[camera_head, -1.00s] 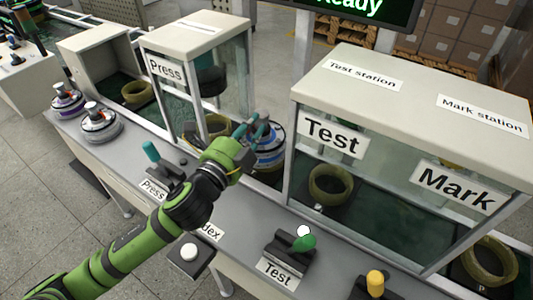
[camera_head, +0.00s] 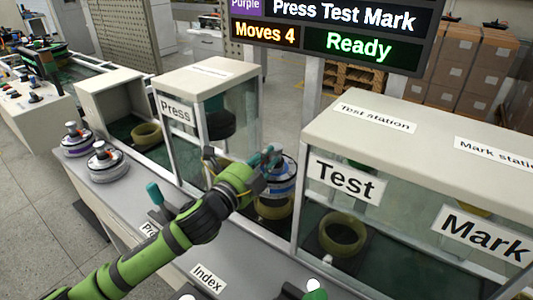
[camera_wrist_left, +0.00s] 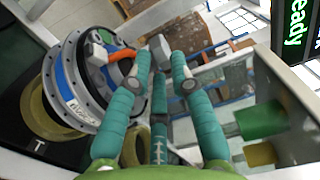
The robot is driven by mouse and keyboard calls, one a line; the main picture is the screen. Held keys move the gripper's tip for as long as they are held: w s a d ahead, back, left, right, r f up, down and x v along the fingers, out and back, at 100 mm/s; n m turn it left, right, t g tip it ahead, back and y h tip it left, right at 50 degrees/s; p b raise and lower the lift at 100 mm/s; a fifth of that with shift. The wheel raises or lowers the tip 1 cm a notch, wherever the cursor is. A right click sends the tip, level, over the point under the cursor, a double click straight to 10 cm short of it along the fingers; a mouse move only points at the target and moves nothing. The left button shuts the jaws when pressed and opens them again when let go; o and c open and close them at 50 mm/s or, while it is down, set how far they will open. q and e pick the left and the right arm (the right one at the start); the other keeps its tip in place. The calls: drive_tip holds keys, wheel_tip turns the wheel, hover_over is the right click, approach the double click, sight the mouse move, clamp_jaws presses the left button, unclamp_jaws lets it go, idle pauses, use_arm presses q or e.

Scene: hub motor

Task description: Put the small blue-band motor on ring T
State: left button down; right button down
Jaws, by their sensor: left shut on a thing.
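My left gripper (camera_head: 268,160) is shut on the blue-band motor (camera_head: 282,182), at the bench opening between the Press and Test housings. In the left wrist view the motor (camera_wrist_left: 66,85) is tilted in the picture beside the green fingers (camera_wrist_left: 163,68), with an orange part near its top. An olive ring (camera_head: 273,208) shows below the motor in the head view. In the left wrist view a ring (camera_wrist_left: 36,108) beside a letter T is partly hidden behind the motor. I cannot tell whether motor and ring touch. My right gripper is not in view.
Two other motors (camera_head: 76,142) (camera_head: 107,164) stand on the bench at left. The Press housing (camera_head: 205,110) and the Test housing (camera_head: 345,180) flank the motor closely. Another ring (camera_head: 342,238) lies inside the Test housing. A teal lever (camera_head: 154,194) stands in front. The screen (camera_head: 345,30) reads Ready.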

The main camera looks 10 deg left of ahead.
use_arm(q)
drive_tip(key=shift+f, duration=1.9)
drive_tip(key=c, duration=1.3)
unclamp_jaws()
drive_tip(key=shift+f, duration=0.35)
drive_tip(key=shift+o, duration=1.1)
drive_tip(key=shift+s, duration=0.1)
drive_tip(key=shift+r, duration=0.1)
drive_tip(key=shift+s+b, duration=0.1)
drive_tip(key=shift+b, duration=0.2)
drive_tip(key=b+v, duration=0.1)
drive_tip(key=v, duration=1)
drive_tip(key=shift+s+a+b, duration=0.15)
drive_tip(key=shift+s+b, duration=0.25)
